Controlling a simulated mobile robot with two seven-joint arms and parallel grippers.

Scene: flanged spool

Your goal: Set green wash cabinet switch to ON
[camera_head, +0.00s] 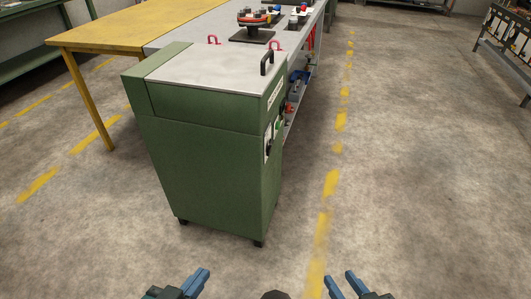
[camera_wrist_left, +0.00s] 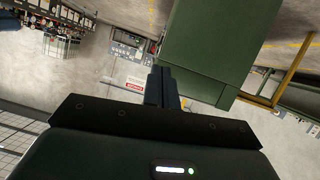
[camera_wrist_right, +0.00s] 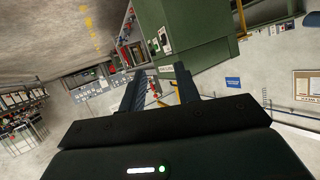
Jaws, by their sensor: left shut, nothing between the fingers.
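The green wash cabinet (camera_head: 205,165) stands ahead with a grey lid and black handle (camera_head: 267,62). Its narrow right side carries a pale panel with a dark switch (camera_head: 268,147), seen at a steep angle; I cannot read its setting. The panel (camera_wrist_right: 164,40) also shows in the right wrist view, small and tilted. My left gripper (camera_head: 206,273) is shut and empty, low in front of the cabinet and apart from it. My right gripper (camera_head: 339,278) is open and empty, low and to the right of the cabinet, also apart from it.
A yellow-topped table (camera_head: 100,35) adjoins the cabinet at the back left. A grey bench (camera_head: 205,25) with several parts on it runs behind. The floor (camera_head: 420,170) to the right is clear, with a worn yellow line (camera_head: 331,183). A rack (camera_head: 508,45) stands far right.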

